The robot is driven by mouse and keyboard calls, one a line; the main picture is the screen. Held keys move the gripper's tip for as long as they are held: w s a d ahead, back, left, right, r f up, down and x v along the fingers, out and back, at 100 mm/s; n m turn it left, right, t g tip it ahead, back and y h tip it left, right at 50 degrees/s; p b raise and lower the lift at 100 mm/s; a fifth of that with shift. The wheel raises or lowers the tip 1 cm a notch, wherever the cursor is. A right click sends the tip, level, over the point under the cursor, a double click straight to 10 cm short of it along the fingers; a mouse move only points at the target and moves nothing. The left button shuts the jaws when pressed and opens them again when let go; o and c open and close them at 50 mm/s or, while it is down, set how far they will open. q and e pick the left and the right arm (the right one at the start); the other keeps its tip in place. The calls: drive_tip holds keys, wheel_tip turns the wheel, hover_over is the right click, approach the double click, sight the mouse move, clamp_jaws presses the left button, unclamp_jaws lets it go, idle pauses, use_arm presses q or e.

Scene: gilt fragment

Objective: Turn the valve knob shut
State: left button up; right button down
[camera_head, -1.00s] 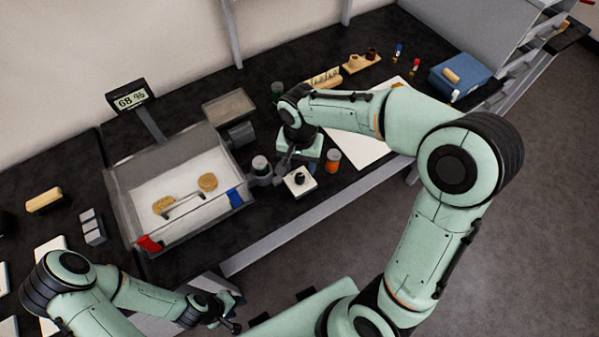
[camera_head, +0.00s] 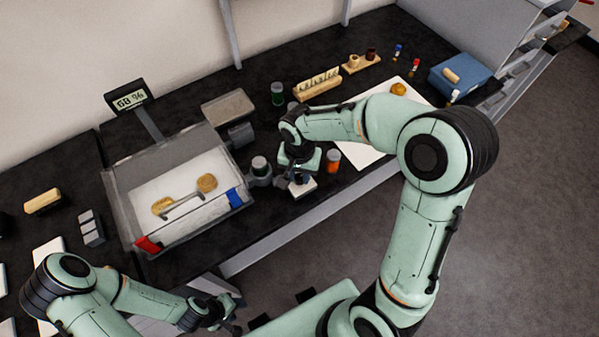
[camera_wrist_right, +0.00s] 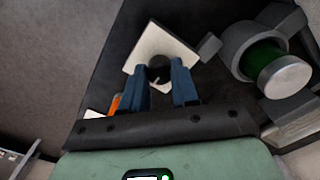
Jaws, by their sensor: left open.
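The valve knob (camera_wrist_right: 159,69) is black and round, on a white square plate (camera_wrist_right: 150,43) with a dark mark beside the knob. In the head view the plate (camera_head: 302,188) shows at the bench front, and my right gripper hides the knob. My right gripper (camera_wrist_right: 163,66) is above the plate. Its two blue fingers are apart, with the knob appearing between their tips; I cannot tell whether they touch it. My left gripper (camera_head: 228,312) is open and empty, low in front of the bench, away from the valve.
A grey fitting with a green-sided jar (camera_wrist_right: 265,65) stands close beside the plate. An orange jar (camera_head: 333,160) is just right of my right gripper. A clear-walled box (camera_head: 122,205) with gilt pieces stands to the left. A green jar (camera_head: 277,94) stands behind.

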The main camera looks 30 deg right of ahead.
use_arm(q)
drive_tip(key=shift+s+f, duration=0.1)
drive_tip(key=shift+f, duration=0.05)
use_arm(e)
drive_tip(key=shift+n, duration=0.5)
drive_tip(key=n, duration=0.3)
drive_tip(key=shift+b, duration=0.35)
drive_tip(key=n, duration=0.4)
drive_tip(key=shift+n, duration=0.3)
drive_tip(key=n, duration=0.4)
use_arm(q)
drive_tip(key=shift+s+f, duration=0.1)
drive_tip(key=shift+f, duration=0.05)
use_arm(e)
drive_tip(key=n, duration=0.5)
drive_tip(key=shift+n, duration=0.3)
drive_tip(key=c, duration=0.8)
unclamp_jaws()
drive_tip(key=shift+c, duration=0.2)
drive_tip(key=shift+r, duration=0.1)
